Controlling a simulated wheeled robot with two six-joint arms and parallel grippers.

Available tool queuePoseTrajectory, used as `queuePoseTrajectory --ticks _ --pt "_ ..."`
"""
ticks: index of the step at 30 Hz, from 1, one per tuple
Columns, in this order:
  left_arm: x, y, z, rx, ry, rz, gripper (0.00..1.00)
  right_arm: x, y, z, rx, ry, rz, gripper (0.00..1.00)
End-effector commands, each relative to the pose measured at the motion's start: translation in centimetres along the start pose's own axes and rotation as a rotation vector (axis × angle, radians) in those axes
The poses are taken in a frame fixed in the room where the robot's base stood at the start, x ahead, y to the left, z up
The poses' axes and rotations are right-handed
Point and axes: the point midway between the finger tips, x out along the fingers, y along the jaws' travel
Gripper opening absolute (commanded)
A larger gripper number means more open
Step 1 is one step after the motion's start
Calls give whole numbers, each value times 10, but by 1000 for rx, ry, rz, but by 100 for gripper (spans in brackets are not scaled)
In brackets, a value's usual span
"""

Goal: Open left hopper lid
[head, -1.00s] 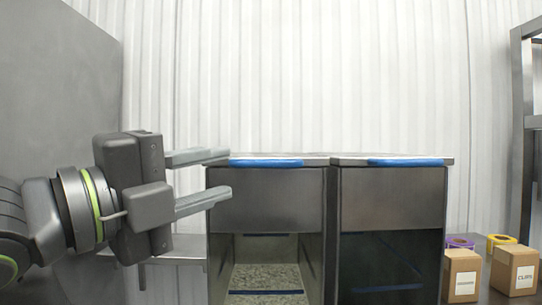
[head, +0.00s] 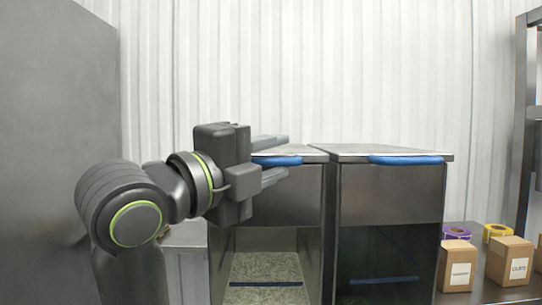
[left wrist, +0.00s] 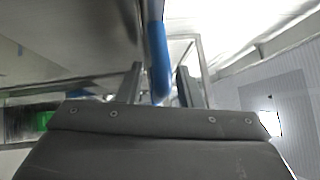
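The left hopper (head: 300,208) is a grey metal bin with its lid (head: 309,152) lying shut on top. A blue handle (head: 278,160) runs along the lid's front edge; it also shows in the left wrist view (left wrist: 157,50). My left gripper (head: 283,158) is open, one finger above and one below the handle's level. In the left wrist view the blue handle lies between the two fingers (left wrist: 157,86), with gaps visible beside it. Part of the handle is hidden behind the gripper in the head view. My right gripper is not in view.
The right hopper (head: 390,195) stands close beside, its blue-handled lid shut. Rice (head: 265,268) shows through the left hopper's lower front. Cardboard boxes (head: 457,268) and purple (head: 456,233) and yellow (head: 497,231) rolls stand at right. A grey panel (head: 60,120) rises at left.

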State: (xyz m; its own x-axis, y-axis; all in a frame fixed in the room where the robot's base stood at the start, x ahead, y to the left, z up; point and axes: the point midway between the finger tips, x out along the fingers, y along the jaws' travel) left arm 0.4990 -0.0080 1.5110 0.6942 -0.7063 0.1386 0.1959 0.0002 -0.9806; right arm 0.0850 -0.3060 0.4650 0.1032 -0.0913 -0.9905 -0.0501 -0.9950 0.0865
Motion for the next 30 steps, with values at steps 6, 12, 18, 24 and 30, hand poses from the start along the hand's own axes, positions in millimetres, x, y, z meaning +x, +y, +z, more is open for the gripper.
queuePoseTrajectory --ticks 6,12,18,24,30 --pt "0 0 0 -1 0 0 25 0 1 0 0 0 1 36" --pt "0 0 0 0 1 -1 0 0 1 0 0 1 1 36" --pt "0 -1 0 1 1 -3 0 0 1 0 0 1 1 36" --pt "2 -12 0 2 1 -6 0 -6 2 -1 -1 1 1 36" --pt "11 -45 3 4 1 -9 0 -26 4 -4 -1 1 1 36"
